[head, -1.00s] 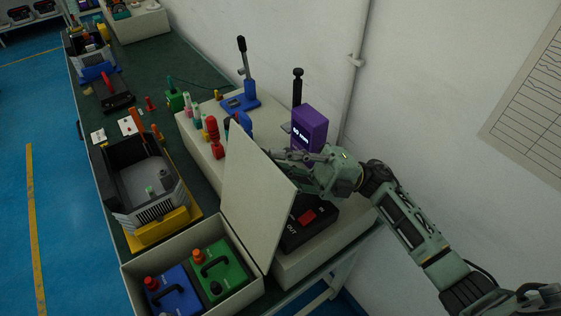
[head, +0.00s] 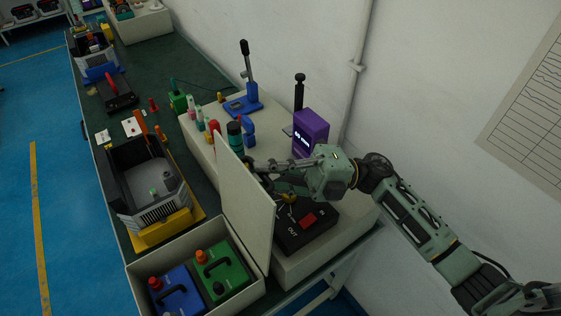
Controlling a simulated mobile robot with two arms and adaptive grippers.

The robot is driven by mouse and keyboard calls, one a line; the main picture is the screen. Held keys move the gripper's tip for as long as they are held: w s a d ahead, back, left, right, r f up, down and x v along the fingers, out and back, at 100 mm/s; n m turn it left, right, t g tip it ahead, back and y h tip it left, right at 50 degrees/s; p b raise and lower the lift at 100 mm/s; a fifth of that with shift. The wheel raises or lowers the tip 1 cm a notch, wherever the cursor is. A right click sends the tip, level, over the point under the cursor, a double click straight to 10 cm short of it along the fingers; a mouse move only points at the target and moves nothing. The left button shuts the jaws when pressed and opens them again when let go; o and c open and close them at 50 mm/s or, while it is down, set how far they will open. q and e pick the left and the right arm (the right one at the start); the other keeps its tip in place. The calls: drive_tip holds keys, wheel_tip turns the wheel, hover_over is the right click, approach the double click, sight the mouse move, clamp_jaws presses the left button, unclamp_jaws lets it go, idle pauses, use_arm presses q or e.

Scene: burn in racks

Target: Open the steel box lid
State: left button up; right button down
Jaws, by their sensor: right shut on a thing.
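The steel box (head: 147,263) stands open at the near end of the bench. Its pale flat lid (head: 247,200) stands nearly upright on the box's right side. My right gripper (head: 253,167) reaches in from the right to the lid's far side and is shut on the lid near its upper edge. Its fingertips are partly hidden by the lid. Inside the box are a blue unit (head: 180,292) and a green unit (head: 224,272), each with a black handle and an orange or red knob. My left gripper is not in view.
A black device (head: 300,232) with a red switch sits right of the lid. A purple display box (head: 310,132), bottles and a blue lever press (head: 245,105) stand behind it. A grey and black bin (head: 150,185) is at left. The wall bounds the right side.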

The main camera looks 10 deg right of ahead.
sight(253, 176)
drive_tip(key=a, duration=0.2)
drive_tip(key=s+a+r, duration=0.1)
drive_tip(key=shift+s, duration=0.1)
drive_tip(key=c, duration=1.8)
unclamp_jaws()
drive_tip(key=shift+d, duration=0.1)
drive_tip(key=v, duration=1.2)
drive_tip(key=shift+d+r, duration=0.15)
drive_tip(key=shift+r, duration=0.05)
